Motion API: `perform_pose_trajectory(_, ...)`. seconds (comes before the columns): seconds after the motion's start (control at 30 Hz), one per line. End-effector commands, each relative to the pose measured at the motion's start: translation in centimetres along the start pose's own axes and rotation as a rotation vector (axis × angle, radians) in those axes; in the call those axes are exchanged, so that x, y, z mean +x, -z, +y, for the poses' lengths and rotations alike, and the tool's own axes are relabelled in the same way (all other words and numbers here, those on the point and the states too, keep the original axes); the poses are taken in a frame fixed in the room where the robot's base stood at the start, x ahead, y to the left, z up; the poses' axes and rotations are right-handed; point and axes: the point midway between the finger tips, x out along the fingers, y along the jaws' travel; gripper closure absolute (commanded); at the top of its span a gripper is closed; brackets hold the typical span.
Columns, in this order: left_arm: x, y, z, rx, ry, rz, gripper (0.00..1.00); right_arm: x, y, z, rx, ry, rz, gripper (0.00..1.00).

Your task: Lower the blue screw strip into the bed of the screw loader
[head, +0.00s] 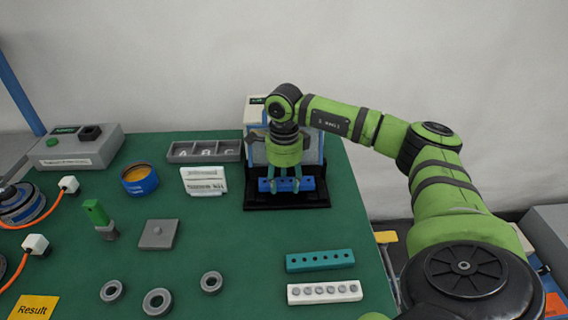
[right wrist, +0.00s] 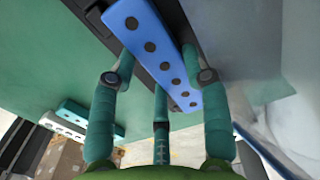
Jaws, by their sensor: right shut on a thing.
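The blue screw strip (head: 307,184) is a long bar with a row of dark round holes. It lies left to right in the head view, between the fingers of my right gripper (head: 284,185). In the right wrist view the strip (right wrist: 160,52) runs diagonally, with the teal fingers of the right gripper (right wrist: 160,85) around it. The screw loader (head: 319,203) has a black bed and a blue-edged back part. The strip is over or at the bed; I cannot tell whether it touches. My left gripper is not in view.
A teal strip (head: 320,260) and a white strip (head: 325,292) lie at the front right of the green table (head: 230,250). A grey compartment tray (head: 204,151) and a white block (head: 204,180) stand left of the loader. Several metal rings lie at the front.

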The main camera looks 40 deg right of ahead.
Motion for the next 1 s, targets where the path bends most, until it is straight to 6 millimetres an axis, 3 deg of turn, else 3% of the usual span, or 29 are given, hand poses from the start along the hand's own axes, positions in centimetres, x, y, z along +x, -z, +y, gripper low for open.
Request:
perform_pose_trajectory(0.57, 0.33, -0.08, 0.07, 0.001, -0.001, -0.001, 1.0, 0.54, 0.3, -0.32, 0.006, 0.006, 0.002, 0.93)
perform_pose_trajectory(0.6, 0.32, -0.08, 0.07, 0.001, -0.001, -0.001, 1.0, 0.53, 0.3, -0.33, 0.006, 0.006, 0.002, 0.45)
perform_pose_trajectory(0.67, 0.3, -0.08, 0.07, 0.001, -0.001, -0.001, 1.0, 0.52, 0.31, -0.33, 0.006, 0.006, 0.002, 0.25)
perform_pose_trajectory(1.0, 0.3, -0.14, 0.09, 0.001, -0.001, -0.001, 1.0, 0.37, 0.34, -0.54, 0.011, 0.012, -0.002, 0.25)
